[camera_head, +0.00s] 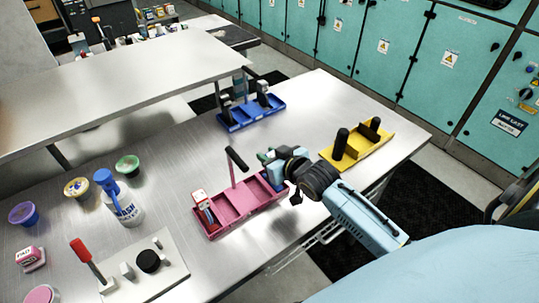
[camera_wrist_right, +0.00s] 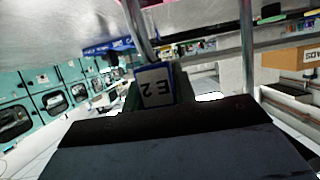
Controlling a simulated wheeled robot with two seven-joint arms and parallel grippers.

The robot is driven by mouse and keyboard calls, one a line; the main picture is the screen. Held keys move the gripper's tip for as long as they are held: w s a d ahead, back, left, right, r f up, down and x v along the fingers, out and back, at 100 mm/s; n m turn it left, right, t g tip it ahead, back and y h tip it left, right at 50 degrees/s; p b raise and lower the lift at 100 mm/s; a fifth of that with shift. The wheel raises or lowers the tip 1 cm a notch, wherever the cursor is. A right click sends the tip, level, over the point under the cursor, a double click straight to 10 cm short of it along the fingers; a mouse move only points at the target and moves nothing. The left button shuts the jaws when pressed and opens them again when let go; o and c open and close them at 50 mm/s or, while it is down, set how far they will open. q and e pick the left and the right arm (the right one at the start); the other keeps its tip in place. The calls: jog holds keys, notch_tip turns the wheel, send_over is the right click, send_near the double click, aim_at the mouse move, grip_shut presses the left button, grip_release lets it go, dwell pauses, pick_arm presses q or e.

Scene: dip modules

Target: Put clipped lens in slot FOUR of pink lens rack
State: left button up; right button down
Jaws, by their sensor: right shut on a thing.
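The pink rack (camera_head: 238,203) lies on the steel table, with an upright handle at its middle. A white and red block (camera_head: 201,203) sits in its left end compartment; the middle compartments look empty. My right gripper (camera_head: 280,170) is over the rack's right end, shut on a clipped lens (camera_wrist_right: 156,87), a dark block with a blue-edged white label reading "E2" upside down in the wrist view. Blue shows beneath the gripper at the right end of the rack; whether the lens touches the rack is hidden. My left gripper is not in view.
A blue rack (camera_head: 236,121) stands behind, and a yellow rack (camera_head: 376,152) to the right, both holding dark items. A wash bottle (camera_head: 122,206), several small pots and a panel with a red lever (camera_head: 85,255) are at left. Table is clear between blue and pink racks.

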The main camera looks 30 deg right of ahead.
jog(key=shift+f, duration=0.1)
jog(key=c, duration=1.1)
grip_release()
jog(key=shift+s+r, duration=0.2)
jog(key=shift+s, duration=0.2)
jog(key=v, duration=1.1)
jog(key=shift+s+r, duration=0.1)
